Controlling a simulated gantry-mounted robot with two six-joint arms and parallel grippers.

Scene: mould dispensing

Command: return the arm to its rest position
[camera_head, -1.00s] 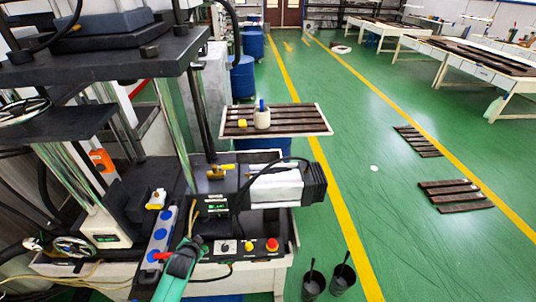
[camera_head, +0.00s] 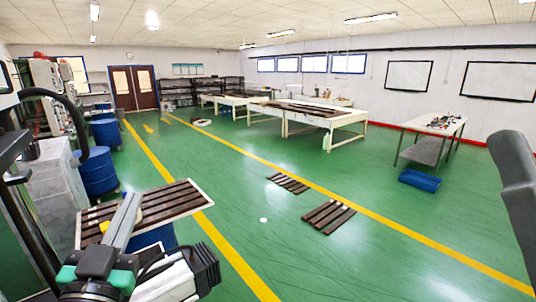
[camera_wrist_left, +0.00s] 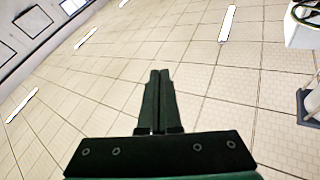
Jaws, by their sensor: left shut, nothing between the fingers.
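My left gripper (camera_head: 131,200) is at the lower left of the head view, with its black and teal body below and its grey fingers pointing up. It stands in front of the slatted tray as seen from the head. In the left wrist view the two dark fingers (camera_wrist_left: 158,78) lie side by side, shut and empty. Behind them is only the tiled ceiling (camera_wrist_left: 210,85) with lights, so the gripper points upward. A dark grey shape (camera_head: 518,190) at the right edge may be part of my other arm. My right gripper is in neither view.
The tray with brown slats (camera_head: 204,196) stands just beyond the left gripper, partly covered by it. A white and black machine part (camera_head: 170,283) is close beside it. Blue barrels (camera_head: 97,172) and machinery stand at left. Slatted pallets (camera_head: 328,216) lie on the open green floor.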

